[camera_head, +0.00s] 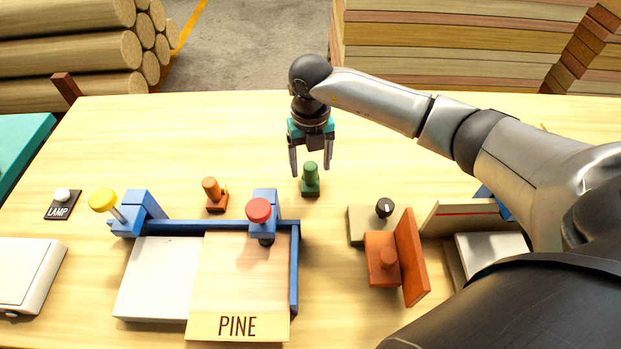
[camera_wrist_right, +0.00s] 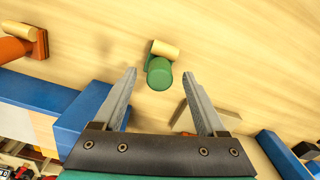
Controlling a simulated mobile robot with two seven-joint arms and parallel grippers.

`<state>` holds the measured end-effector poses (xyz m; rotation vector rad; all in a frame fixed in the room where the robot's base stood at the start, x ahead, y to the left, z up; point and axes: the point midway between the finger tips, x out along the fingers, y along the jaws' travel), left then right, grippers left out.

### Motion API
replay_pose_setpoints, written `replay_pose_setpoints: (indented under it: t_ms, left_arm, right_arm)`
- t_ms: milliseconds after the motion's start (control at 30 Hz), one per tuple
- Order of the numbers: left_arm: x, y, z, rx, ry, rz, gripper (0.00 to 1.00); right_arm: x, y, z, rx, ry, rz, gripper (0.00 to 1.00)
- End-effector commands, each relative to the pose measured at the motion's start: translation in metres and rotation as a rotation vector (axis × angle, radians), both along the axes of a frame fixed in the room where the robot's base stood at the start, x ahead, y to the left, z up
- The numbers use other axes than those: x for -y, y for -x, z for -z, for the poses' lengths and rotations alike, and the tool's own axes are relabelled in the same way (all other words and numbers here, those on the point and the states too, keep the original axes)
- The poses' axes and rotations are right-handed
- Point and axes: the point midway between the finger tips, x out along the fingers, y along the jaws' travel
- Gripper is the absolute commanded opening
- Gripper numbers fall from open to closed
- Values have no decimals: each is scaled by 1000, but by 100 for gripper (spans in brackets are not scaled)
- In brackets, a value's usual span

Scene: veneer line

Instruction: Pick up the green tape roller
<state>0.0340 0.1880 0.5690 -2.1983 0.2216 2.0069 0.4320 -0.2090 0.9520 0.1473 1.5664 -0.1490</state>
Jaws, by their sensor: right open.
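The green tape roller (camera_head: 311,182) stands upright on the table behind the blue frame. It has a green knob handle on a small base. My right gripper (camera_head: 311,172) is open and empty, pointing down, with its fingers above and on either side of the roller's handle. In the right wrist view the green roller (camera_wrist_right: 159,74) lies between and just beyond the fingertips (camera_wrist_right: 161,84), with a pale wooden cylinder at its base. I see no contact between fingers and roller. My left gripper is not in view.
An orange roller (camera_head: 214,194) stands left of the green one. The blue frame (camera_head: 296,268) with red and yellow knobs holds a PINE sheet (camera_head: 238,326) in front. A beige block with a black knob (camera_head: 384,208) and an orange angled piece (camera_head: 411,258) stand right. The table behind is clear.

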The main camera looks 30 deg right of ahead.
Motion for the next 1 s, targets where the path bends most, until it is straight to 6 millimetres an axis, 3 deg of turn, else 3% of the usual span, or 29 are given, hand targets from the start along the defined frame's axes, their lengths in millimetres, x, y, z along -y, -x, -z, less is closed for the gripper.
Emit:
replay_pose_setpoints:
  t_ms: [133, 433, 1000]
  left_arm:
    - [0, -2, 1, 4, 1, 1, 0]
    - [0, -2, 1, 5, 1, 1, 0]
    - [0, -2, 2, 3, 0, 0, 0]
  right_arm:
    - [-1, 0, 19, -2, -1, 1, 74]
    - [0, 0, 22, 1, -1, -1, 73]
    - [0, 0, 22, 1, -1, 0, 8]
